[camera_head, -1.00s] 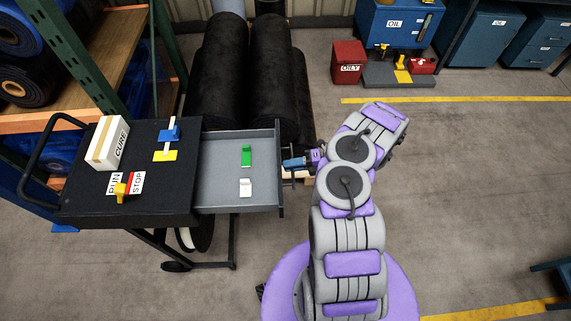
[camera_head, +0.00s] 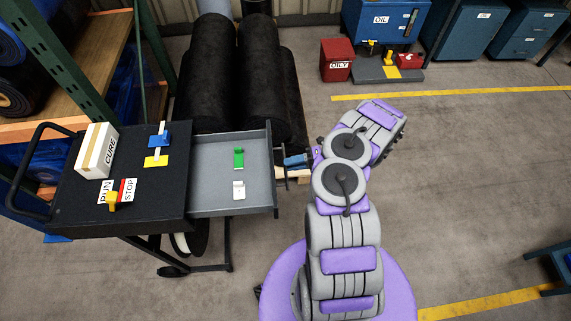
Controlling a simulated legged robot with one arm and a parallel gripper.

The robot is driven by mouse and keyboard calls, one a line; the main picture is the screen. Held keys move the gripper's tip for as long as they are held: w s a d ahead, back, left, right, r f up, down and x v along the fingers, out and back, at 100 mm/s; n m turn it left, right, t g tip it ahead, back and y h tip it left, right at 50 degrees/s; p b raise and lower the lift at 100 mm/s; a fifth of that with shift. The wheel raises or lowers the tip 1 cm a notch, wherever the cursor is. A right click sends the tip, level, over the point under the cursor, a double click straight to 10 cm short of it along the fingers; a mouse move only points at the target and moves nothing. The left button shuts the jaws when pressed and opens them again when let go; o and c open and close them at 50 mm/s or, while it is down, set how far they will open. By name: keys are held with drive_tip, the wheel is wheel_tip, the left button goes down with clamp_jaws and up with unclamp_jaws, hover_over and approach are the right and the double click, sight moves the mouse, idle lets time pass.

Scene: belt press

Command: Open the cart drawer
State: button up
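The black cart (camera_head: 131,216) stands at left. Its grey drawer (camera_head: 213,199) sticks out to the right, pulled well out, with its inside showing. A green item (camera_head: 239,158) and a white item (camera_head: 239,188) lie in the drawer. My gripper (camera_head: 287,161) is at the right end of the drawer, just outside its front panel (camera_head: 273,170), close to the handle. The fingers are small and dark there, so I cannot tell whether they are open or shut, or whether they touch the handle.
On the cart top are a CURE box (camera_head: 97,150), a blue and yellow switch (camera_head: 157,147) and a RUN/STOP switch (camera_head: 113,199). Black rolls (camera_head: 211,75) stand behind the drawer. A red OILY bin (camera_head: 337,60) is at the back.

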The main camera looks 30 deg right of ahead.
drive_tip(key=v, duration=1.4)
drive_tip(key=shift+d, duration=0.3)
drive_tip(key=shift+f, duration=0.1)
drive_tip(key=w+a+r+n+g+b, duration=0.2)
drive_tip(key=w+a+r+n+g, duration=0.15)
drive_tip(key=a+r+n, duration=0.55)
drive_tip(key=w+a+r+n+g+b, duration=0.2)
drive_tip(key=a+r+n+g, duration=0.2)
drive_tip(key=a+r+n, duration=0.45)
drive_tip(key=s+a+r+n+g+h+b, duration=0.1)
drive_tip(key=s+a+r+n+h+b, duration=0.1)
drive_tip(key=s+a+r+n+h, duration=0.4)
drive_tip(key=s+a+r+n+g+h+b, duration=0.2)
drive_tip(key=s+a+n+h, duration=0.1)
drive_tip(key=s+a+n, duration=0.65)
drive_tip(key=s+d+f+n+t+h+b, duration=0.1)
drive_tip(key=s+d+n+h, duration=0.2)
drive_tip(key=s, duration=0.4)
drive_tip(key=s+d+f+n+t+h+b, duration=0.1)
drive_tip(key=s+d+f+n+t+h, duration=0.1)
drive_tip(key=s+d+n, duration=0.2)
drive_tip(key=s, duration=0.3)
drive_tip(key=shift+s+h+b, duration=0.3)
drive_tip(key=shift+h+b, duration=0.05)
drive_tip(key=shift+h, duration=0.05)
